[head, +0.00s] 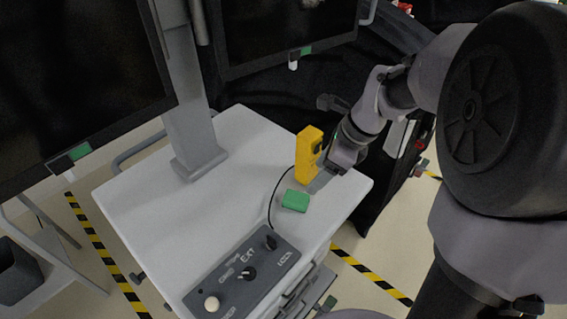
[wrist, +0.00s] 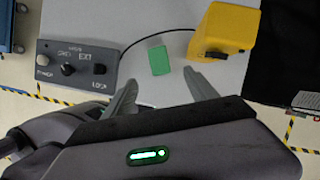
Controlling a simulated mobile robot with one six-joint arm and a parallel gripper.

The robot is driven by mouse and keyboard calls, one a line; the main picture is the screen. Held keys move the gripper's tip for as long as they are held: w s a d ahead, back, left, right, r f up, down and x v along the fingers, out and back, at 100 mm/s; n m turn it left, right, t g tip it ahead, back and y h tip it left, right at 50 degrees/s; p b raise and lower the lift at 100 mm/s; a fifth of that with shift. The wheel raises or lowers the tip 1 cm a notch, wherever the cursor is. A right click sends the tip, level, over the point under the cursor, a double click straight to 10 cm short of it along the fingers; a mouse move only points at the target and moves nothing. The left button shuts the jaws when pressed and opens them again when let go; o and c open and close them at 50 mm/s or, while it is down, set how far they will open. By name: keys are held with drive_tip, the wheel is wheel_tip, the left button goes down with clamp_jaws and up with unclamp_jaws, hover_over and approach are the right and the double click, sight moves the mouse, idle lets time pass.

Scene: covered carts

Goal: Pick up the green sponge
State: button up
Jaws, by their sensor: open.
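The green sponge (head: 295,201) is a small block lying on the white cart top, between the yellow device and the control box. It also shows in the wrist view (wrist: 159,60), beyond the fingertips and roughly between their lines. My gripper (head: 322,182) is at the cart's right side, close to the sponge and beside the yellow device. In the wrist view my gripper (wrist: 166,83) has its two fingers spread apart with nothing between them. The sponge is apart from both fingers.
A yellow device (head: 308,152) stands upright just behind the sponge, close to my gripper. A grey control box (head: 243,277) with knobs sits at the cart's front, with a black cable running from it. A monitor post (head: 190,100) rises at the back. The left cart top (head: 150,205) is clear.

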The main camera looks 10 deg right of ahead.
drive_tip(key=b, duration=0.2)
hover_over(297, 197)
drive_tip(key=s+d, duration=0.1)
drive_tip(key=d, duration=0.1)
wheel_tip(297, 197, down, 6)
drive_tip(key=shift+f, duration=0.25)
drive_tip(key=b+x, duration=0.3)
drive_tip(key=x, duration=0.1)
drive_tip(key=shift+s+f, duration=0.15)
drive_tip(key=shift+f, duration=0.05)
drive_tip(key=shift+a+f, duration=0.2)
drive_tip(key=shift+f, duration=0.15)
drive_tip(key=shift+r, duration=0.2)
clamp_jaws()
drive_tip(key=shift+r, duration=0.1)
